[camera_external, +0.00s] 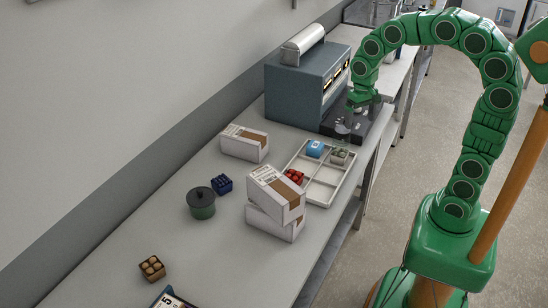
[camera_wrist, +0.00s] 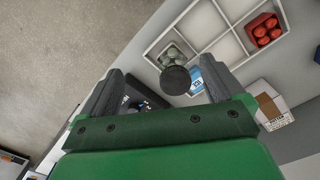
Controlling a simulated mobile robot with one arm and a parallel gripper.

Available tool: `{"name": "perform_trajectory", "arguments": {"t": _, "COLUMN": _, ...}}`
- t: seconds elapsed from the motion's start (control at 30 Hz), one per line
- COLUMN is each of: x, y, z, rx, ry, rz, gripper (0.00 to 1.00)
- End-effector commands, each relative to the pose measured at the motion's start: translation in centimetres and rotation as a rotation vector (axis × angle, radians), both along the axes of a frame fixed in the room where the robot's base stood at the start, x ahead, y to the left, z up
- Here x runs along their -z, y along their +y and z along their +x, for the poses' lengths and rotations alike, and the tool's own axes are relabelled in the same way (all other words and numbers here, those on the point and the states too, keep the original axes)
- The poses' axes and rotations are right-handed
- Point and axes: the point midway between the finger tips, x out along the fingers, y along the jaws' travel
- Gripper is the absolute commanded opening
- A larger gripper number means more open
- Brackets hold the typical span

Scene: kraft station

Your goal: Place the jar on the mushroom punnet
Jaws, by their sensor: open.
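My gripper (camera_external: 362,97) is open above the black plate in front of the blue-grey machine. Its two dark fingers (camera_wrist: 162,92) show apart with nothing held in the wrist view. A punnet with pale round mushrooms (camera_wrist: 175,52) sits in a corner compartment of the white tray; it also shows in the external view (camera_external: 340,157). A dark round lid (camera_wrist: 176,80), apparently the jar's, overlaps the punnet's near edge in the wrist view. The jar seems to stand upright on the punnet, but its body is hard to make out and the contact is unclear.
The white divided tray (camera_external: 325,183) also holds a blue item (camera_external: 315,149) and a red punnet (camera_external: 293,176). White boxes (camera_external: 276,193) (camera_external: 244,142), a lidded dark green pot (camera_external: 201,205), a dark blue punnet (camera_external: 222,184) and a brown punnet (camera_external: 152,268) stand on the counter (camera_external: 212,258).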

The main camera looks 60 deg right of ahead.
Motion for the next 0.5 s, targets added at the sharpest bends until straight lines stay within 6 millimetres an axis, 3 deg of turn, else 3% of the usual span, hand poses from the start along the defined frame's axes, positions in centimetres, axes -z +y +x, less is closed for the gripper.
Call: {"name": "perform_trajectory", "arguments": {"t": 0.5, "x": 0.8, "y": 4.6, "z": -15.0, "rx": -0.400, "ry": 0.071, "rz": 0.032, "gripper": 0.95}}
